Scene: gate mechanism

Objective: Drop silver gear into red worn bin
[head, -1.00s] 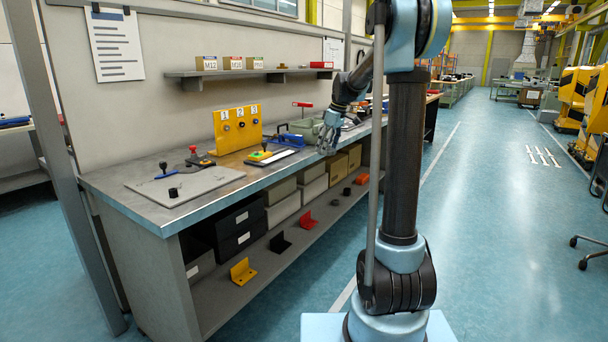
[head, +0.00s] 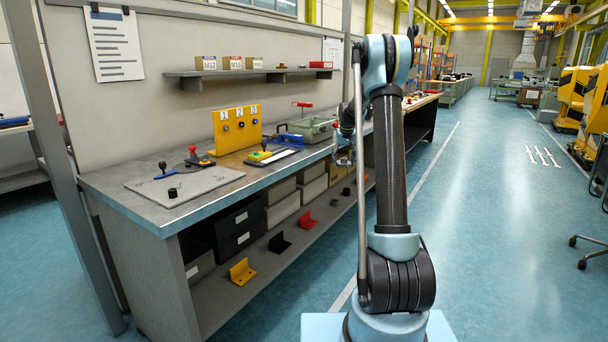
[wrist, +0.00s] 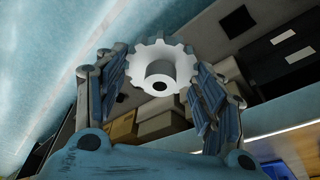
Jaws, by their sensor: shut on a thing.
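The silver gear (wrist: 165,55), pale with a raised hub and a dark centre hole, sits between the fingers in the wrist view. My gripper (wrist: 162,72) is shut on it. In the head view my gripper (head: 345,157) hangs by the bench's front edge, partly behind my arm, and the gear cannot be made out there. I cannot pick out the red worn bin for certain. A small red box (head: 321,65) lies on the wall shelf.
The bench (head: 165,219) carries a yellow numbered panel (head: 225,136), a grey-green case (head: 311,129) and small handled fixtures. Boxes and coloured brackets (head: 243,272) fill its lower shelf. The blue floor (head: 510,240) to the right is open.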

